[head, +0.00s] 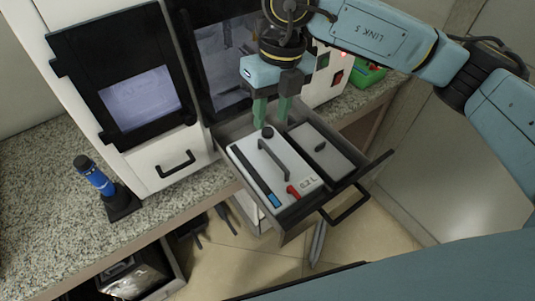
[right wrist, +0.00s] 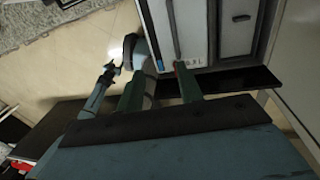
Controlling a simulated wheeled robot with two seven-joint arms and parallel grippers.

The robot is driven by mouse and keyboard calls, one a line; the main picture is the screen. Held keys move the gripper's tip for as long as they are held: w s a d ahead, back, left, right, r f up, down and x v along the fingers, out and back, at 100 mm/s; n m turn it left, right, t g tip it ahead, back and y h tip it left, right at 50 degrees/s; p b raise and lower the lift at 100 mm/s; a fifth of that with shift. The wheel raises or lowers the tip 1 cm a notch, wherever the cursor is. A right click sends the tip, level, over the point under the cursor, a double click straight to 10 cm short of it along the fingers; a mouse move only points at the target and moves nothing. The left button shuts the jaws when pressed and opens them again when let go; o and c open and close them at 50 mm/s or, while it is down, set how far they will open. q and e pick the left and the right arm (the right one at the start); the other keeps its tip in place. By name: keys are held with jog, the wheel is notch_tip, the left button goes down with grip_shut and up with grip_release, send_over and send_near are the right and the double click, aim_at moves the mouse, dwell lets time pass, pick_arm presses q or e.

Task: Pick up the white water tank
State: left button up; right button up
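The white water tank (head: 262,160) sits in the pulled-out drawer. It has a long grey handle on top, a round black cap at the back, a red piece and a "0.2 L" mark at the front. Its front part shows at the top of the right wrist view (right wrist: 196,30). My right gripper (head: 271,122) points down over the back end of the tank, near the black cap. Its two green fingers stand apart with nothing between them; they also show in the right wrist view (right wrist: 160,88). Whether they touch the tank is unclear. I cannot make out my left gripper.
The open drawer (head: 348,206) has a black front handle and a second grey lidded compartment (head: 322,150) right of the tank. The white machine (head: 172,150) stands behind on a speckled counter (head: 52,205). A blue and black tool (head: 95,177) stands at left. A green box (head: 368,74) is behind right.

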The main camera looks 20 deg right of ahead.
jog(key=h, duration=0.1)
send_over(273, 154)
jog(key=shift+t, duration=0.3)
jog(key=f, duration=0.7)
jog(key=shift+s, duration=0.35)
jog(key=shift+f, duration=0.55)
jog(key=f, duration=0.5)
jog(key=shift+w, duration=0.3)
pick_arm(q)
jog(key=shift+s+r, duration=0.2)
jog(key=shift+s, duration=0.3)
pick_arm(e)
jog(key=shift+c, duration=0.5)
jog(key=shift+r, duration=0.1)
grip_shut()
